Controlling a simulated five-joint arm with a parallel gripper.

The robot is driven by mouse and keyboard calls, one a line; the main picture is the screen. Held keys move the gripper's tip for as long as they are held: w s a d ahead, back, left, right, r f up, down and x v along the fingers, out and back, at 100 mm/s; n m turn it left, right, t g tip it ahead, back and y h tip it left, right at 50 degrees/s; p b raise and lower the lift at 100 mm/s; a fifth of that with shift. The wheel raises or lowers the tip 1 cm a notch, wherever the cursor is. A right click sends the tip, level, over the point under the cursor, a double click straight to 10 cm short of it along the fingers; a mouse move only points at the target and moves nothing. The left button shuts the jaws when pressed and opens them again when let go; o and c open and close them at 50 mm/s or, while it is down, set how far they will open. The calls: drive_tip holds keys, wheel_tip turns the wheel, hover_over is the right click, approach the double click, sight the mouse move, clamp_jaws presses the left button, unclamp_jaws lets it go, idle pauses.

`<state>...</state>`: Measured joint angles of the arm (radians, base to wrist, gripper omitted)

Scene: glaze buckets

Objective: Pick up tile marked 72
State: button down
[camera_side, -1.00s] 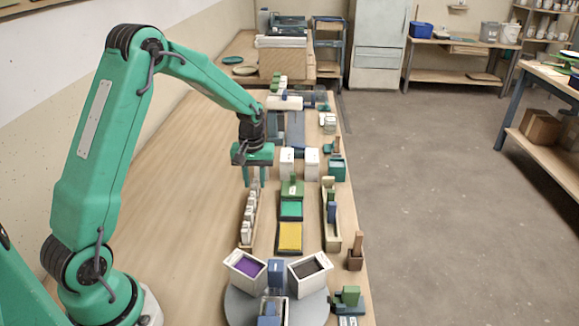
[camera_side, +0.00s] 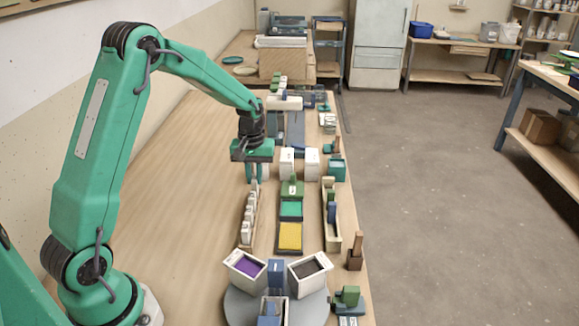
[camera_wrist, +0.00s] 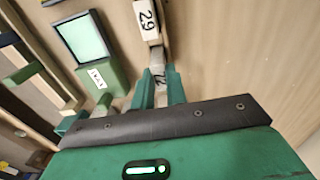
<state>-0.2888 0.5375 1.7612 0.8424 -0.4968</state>
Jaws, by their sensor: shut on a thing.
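My gripper (camera_side: 257,176) points down over the far end of a narrow wooden rack (camera_side: 244,243) that holds a row of small white tiles (camera_side: 248,215). In the wrist view the two green fingers (camera_wrist: 160,88) are shut on a small pale tile marked 72 (camera_wrist: 158,74). Its lower part is hidden, and I cannot tell whether it still touches the rack. A white tile marked 29 (camera_wrist: 146,18) stands in line just beyond it, its number facing up.
Right of the rack are a green tray (camera_side: 291,211) and a yellow tray (camera_side: 290,237). A long wooden trough (camera_side: 331,240) lies farther right. Boxes with purple (camera_side: 247,266) and dark (camera_side: 309,267) contents stand on a round grey turntable (camera_side: 236,308). The table left of the rack is clear.

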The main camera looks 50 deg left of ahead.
sight(255, 178)
drive_tip(key=shift+r, duration=3.05)
